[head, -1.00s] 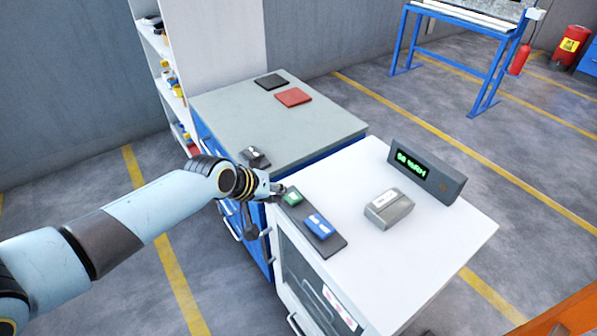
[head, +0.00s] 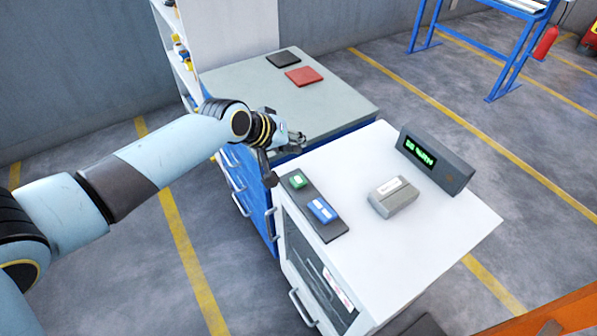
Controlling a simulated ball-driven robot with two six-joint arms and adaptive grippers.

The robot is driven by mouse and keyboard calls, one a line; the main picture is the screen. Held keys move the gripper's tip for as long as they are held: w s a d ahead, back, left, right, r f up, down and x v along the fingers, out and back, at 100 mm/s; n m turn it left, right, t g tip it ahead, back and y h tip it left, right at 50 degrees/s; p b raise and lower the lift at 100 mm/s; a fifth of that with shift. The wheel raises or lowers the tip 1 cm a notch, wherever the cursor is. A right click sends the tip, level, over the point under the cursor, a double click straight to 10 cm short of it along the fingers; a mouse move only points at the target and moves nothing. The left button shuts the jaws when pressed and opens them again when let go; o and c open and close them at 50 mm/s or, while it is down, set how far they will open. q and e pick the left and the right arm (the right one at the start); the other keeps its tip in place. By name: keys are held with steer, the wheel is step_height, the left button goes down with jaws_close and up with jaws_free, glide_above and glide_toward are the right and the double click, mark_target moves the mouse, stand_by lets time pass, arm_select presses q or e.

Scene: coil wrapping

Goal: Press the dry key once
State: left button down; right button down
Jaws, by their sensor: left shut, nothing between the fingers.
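A dark key panel (head: 333,230) lies along the left edge of the white cabinet top. It carries a green key (head: 298,180) and a larger blue key (head: 322,210); their labels are too small to read, so I cannot tell which is the dry key. A dark display box (head: 436,161) with green lettering, not legible, stands at the back right of the same top. My left gripper (head: 301,137) is shut and empty, raised beyond the green key near the gap between the white cabinet and the grey-topped bench. It is apart from both keys. My right gripper is out of view.
A grey block with a pale label (head: 393,197) sits mid-top on the white cabinet (head: 440,225). The grey-topped bench (head: 340,92) behind holds a red pad (head: 304,76) and a black pad (head: 283,59). The cabinet's front right area is clear.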

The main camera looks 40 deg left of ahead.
arm_select(q)
steer(key=b, duration=0.6)
glide_above(296, 178)
step_height(296, 178, down, 7)
steer(key=shift+r, duration=0.1)
steer(key=shift+f+b, duration=0.6)
steer(key=shift+f, duration=0.05)
steer(key=shift+f, duration=0.1)
stand_by(0.3)
steer(key=shift+f, duration=0.3)
steer(key=shift+f+b, duration=0.55)
steer(key=shift+f, duration=0.05)
stand_by(0.7)
stand_by(0.3)
steer(key=shift+r+p, duration=1.05)
steer(key=shift+p, duration=0.05)
